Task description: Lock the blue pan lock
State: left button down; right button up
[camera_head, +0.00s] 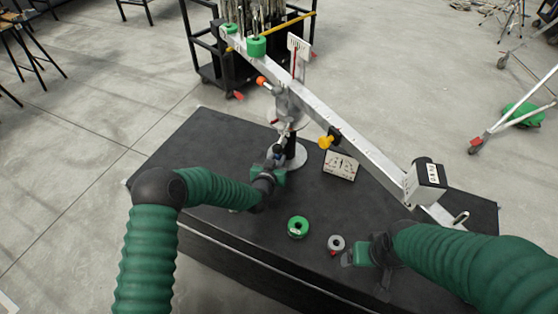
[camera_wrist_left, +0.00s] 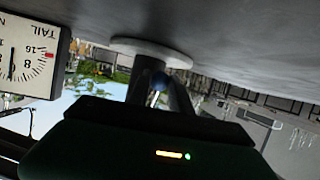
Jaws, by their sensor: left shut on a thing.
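A silver pan head (camera_head: 288,103) sits on a post with a round grey base (camera_head: 292,157) on the black table. A long silver beam rests across the head, running from upper left to lower right. My left gripper (camera_head: 278,151) reaches in at the near-left side of the head, shut on the blue pan lock. The blue lock (camera_wrist_left: 158,84) shows as a small dark blue spot between the dark fingers in the left wrist view; the fingers hide most of it. My right gripper (camera_head: 349,258) is low over the table's front right; its finger gap is unclear.
A dial gauge box (camera_head: 341,166) stands right of the post; its TAIL dial (camera_wrist_left: 27,55) fills the wrist view's left. A green roll (camera_head: 298,227) and a grey ring (camera_head: 336,243) lie near my right gripper.

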pick_arm(q)
jog(key=shift+w+a+r+m+t+y, duration=0.5)
jog(key=shift+a+r+m, duration=0.1)
jog(key=shift+m, duration=0.4)
jog(key=shift+w+a+r+m+t+y, duration=0.2)
jog(key=shift+a+m+t+y, duration=0.25)
jog(key=shift+m, duration=0.45)
jog(key=shift+a, duration=0.1)
jog(key=c, duration=1.5)
grip_release()
jog(key=o, duration=0.3)
jog(key=shift+f, duration=0.1)
jog(key=shift+s+f, duration=0.1)
